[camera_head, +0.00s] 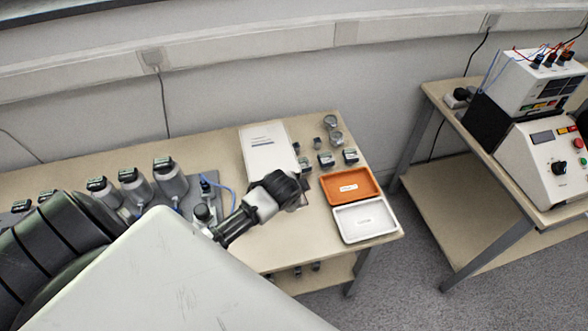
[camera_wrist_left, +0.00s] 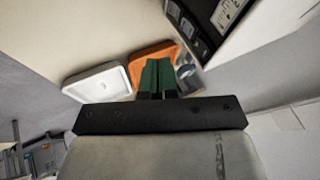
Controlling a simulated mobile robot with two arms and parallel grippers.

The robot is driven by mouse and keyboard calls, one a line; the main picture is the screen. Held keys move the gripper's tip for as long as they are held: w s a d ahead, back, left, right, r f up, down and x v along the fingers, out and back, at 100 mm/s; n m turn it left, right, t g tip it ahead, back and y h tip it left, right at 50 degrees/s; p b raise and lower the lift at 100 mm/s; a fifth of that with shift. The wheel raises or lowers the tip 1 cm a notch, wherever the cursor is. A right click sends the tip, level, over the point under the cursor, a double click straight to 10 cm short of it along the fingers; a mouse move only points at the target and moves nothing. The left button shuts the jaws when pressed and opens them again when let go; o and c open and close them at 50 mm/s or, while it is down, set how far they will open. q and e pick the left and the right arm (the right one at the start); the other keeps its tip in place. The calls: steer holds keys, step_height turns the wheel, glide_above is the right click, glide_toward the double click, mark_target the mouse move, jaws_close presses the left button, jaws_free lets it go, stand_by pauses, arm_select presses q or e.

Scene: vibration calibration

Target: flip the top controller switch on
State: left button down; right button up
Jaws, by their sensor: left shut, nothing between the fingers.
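Two stacked controller units stand on the right table in the head view. The top controller (camera_head: 540,80) is a white box with cables plugged in on top, dark displays and small coloured buttons on its front. The lower unit (camera_head: 545,160) is white with a black knob, a red button and a green button. Which part is the top switch, and its position, is too small to tell. My left gripper (camera_wrist_left: 158,78) shows in the wrist view with green fingers shut and empty, in front of the orange tray. My right gripper is not in view.
The left table holds an orange tray (camera_head: 350,185), a white tray (camera_head: 366,220), a white document (camera_head: 268,150) and several small sensors and grey devices. A floor gap (camera_head: 420,230) separates the two tables. My pale arm covers the lower left.

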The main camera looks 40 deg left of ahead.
arm_select(q)
steer(key=w+a, duration=0.1)
steer(key=w+a+f, duration=0.1)
steer(key=w+a, duration=0.1)
steer(key=shift+w+f+p, duration=0.1)
steer(key=shift+f+p, duration=0.15)
steer(key=shift+p, duration=0.15)
steer(key=shift+a, duration=0.1)
steer(key=shift+w+a+f+t+y, duration=0.15)
steer(key=shift+a+f+t+y, duration=0.05)
steer(key=shift+t+y, duration=0.4)
steer(key=shift+r, duration=0.15)
